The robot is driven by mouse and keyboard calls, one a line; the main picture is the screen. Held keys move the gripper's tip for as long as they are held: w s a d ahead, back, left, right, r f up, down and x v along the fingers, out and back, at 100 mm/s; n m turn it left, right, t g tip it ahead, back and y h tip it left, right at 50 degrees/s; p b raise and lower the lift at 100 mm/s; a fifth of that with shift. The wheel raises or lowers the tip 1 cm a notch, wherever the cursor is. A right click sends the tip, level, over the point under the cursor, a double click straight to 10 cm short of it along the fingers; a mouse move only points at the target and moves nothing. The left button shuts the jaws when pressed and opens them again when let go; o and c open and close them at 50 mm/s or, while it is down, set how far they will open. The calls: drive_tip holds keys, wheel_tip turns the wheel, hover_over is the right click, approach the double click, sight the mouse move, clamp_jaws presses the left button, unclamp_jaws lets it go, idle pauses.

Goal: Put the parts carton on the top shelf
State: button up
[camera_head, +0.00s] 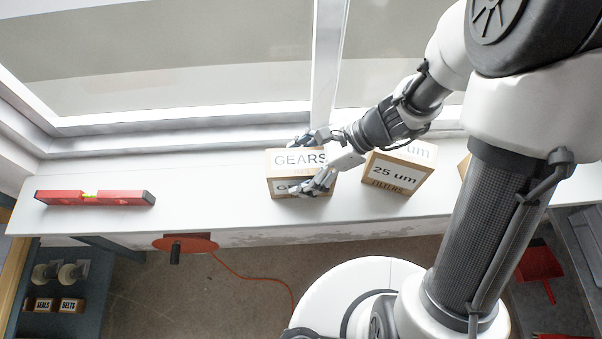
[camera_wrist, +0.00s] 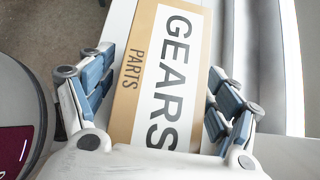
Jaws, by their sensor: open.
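The parts carton is a brown box with a white label reading GEARS (camera_head: 287,163) on the pale ledge. In the wrist view the carton (camera_wrist: 148,60) lies between my fingers, its label reading GEARS and PARTS. My gripper (camera_head: 316,160) is open around it, one finger on the far side and one on the near side. In the wrist view gaps show between the finger pads (camera_wrist: 160,95) and the carton's sides. No top shelf can be made out in either view.
A box marked 25 um FILTERS (camera_head: 396,172) stands close to the right of the carton. A red spirit level (camera_head: 95,198) lies on the ledge's left. A window frame (camera_head: 190,114) runs behind.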

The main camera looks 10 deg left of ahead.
drive_tip(key=shift+c, duration=0.4)
drive_tip(key=c, duration=1.6)
wheel_tip(320, 180, up, 20)
drive_tip(key=p, duration=0.6)
drive_tip(key=shift+p, duration=0.4)
drive_tip(key=shift+c, duration=0.6)
